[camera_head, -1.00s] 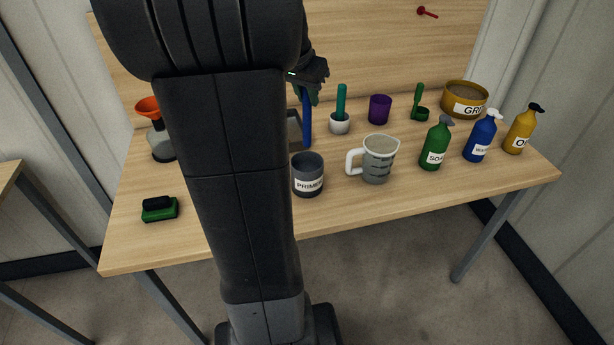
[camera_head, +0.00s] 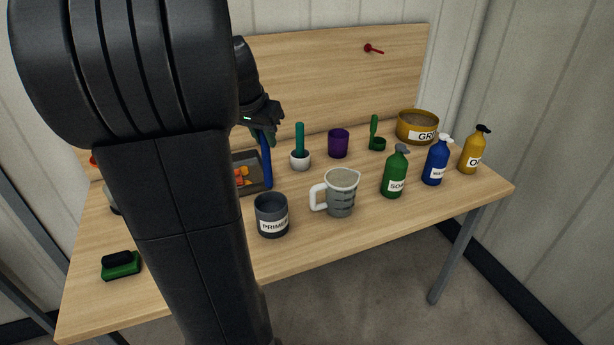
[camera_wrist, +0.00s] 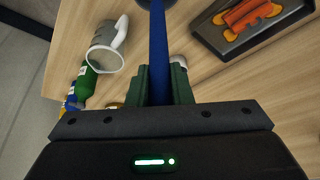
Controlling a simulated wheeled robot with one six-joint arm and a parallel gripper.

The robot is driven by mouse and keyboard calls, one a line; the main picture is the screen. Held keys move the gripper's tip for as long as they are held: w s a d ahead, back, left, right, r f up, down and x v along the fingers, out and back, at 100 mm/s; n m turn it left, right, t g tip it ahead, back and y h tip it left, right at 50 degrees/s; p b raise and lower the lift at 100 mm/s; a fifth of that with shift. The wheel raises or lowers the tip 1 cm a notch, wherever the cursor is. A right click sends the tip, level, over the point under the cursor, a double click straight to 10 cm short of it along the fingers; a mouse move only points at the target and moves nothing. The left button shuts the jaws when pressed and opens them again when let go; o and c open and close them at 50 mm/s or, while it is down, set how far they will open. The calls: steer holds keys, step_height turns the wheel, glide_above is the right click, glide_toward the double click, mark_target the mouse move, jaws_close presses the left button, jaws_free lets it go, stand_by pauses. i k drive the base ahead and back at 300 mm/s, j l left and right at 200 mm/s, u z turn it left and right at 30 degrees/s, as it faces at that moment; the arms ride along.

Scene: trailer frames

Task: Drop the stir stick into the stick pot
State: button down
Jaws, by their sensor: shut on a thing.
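My gripper (camera_head: 265,135) is shut on a long blue stick (camera_head: 266,165), the stir stick. In the head view the stick hangs upright at the right edge of a dark tray. The wrist view shows the stick (camera_wrist: 158,50) between the two green fingers (camera_wrist: 158,88). Its far end runs towards a dark round thing at the top edge of that view. No pot is marked as the stick pot; a purple cup (camera_head: 338,144) and a small white pot (camera_head: 300,162) with a teal stick in it stand right of my gripper.
The dark tray (camera_wrist: 225,47) holds orange pieces. A grey PRIMER can (camera_head: 272,217) and a measuring jug (camera_head: 342,196) stand nearer the front. Green (camera_head: 395,175), blue (camera_head: 436,164) and yellow (camera_head: 473,155) bottles stand right. My arm hides the table's left part.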

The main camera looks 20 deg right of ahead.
mark_target(342, 152)
steer(key=i+l, duration=0.1)
steer(key=l, duration=0.3)
steer(key=i+l, duration=0.1)
steer(key=l, duration=0.25)
steer(key=i+l, duration=0.1)
steer(key=l, duration=0.3)
steer(key=i+l, duration=0.1)
steer(key=l, duration=0.25)
